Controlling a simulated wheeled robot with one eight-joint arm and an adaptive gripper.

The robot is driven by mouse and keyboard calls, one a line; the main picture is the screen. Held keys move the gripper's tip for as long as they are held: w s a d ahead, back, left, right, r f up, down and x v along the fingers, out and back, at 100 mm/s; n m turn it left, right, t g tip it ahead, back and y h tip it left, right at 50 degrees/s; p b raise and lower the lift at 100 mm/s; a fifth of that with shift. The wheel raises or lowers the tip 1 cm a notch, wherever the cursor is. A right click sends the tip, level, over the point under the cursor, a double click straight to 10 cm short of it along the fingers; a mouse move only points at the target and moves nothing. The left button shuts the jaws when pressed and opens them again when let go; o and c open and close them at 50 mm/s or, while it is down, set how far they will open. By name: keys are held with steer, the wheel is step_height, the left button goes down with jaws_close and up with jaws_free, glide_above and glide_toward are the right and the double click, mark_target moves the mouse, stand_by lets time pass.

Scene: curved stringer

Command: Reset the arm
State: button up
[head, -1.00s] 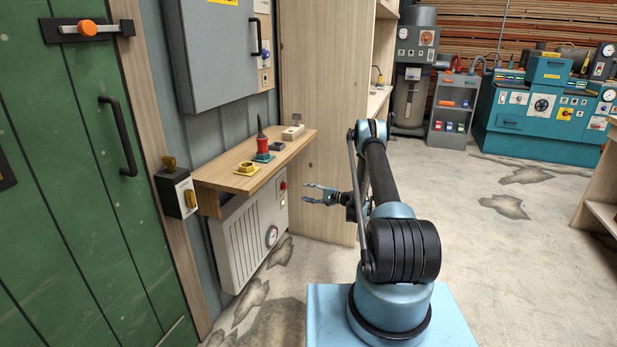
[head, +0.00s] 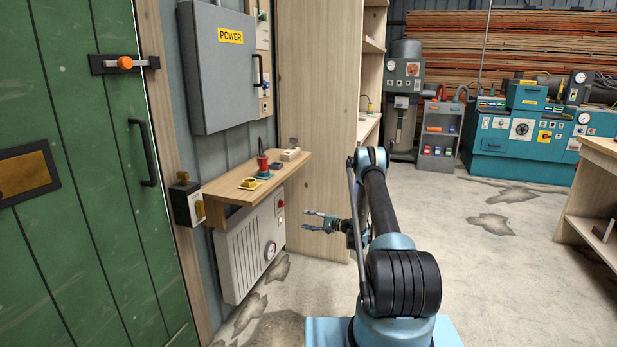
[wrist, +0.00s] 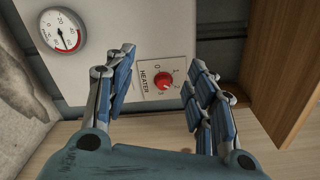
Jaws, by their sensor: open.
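My gripper (head: 322,222) is open and empty in the head view, pointing left toward the wall heater, just right of it and below the wooden shelf's level. In the wrist view my gripper's blue fingers (wrist: 165,95) are spread apart. The heater's red knob (wrist: 162,86) on a HEATER label shows between them, with a round gauge (wrist: 63,31) to the upper left. The fingers do not visibly touch the knob. My arm is bent, reaching up from the base and down to the gripper.
A grey POWER cabinet (head: 222,70) is above. A green door (head: 85,150) stands left. Open floor (head: 470,270) lies right of my arm.

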steer(key=s+a+r+n+g+h, duration=0.1)
steer(key=s+r+n+g+h, duration=0.2)
steer(key=r, duration=1.6)
steer(key=s+d+r+n+h, duration=0.1)
steer(key=s+d+r+h, duration=0.1)
steer(key=s+r, duration=0.6)
steer(key=s+d+r+n+h, duration=0.1)
steer(key=s+d+r+h, duration=0.15)
steer(key=s+r, duration=0.55)
steer(key=s+d+n+h, duration=0.1)
steer(key=s+d+h, duration=0.15)
steer(key=s, duration=0.95)
steer(key=s+d+h, duration=0.2)
steer(key=s+d, duration=0.2)
steer(key=s, duration=0.8)
steer(key=s+d+f+n+h, duration=0.1)
steer(key=s+d+f, duration=0.3)
steer(key=s, duration=0.6)
steer(key=s+d+f+n+g+h, duration=0.1)
steer(key=s+d+f+h, duration=0.2)
steer(key=s, duration=0.8)
steer(key=shift+d+f+h, duration=0.3)
steer(key=shift+d+f, duration=0.4)
steer(key=shift+d, duration=0.3)
steer(key=shift+s, duration=0.1)
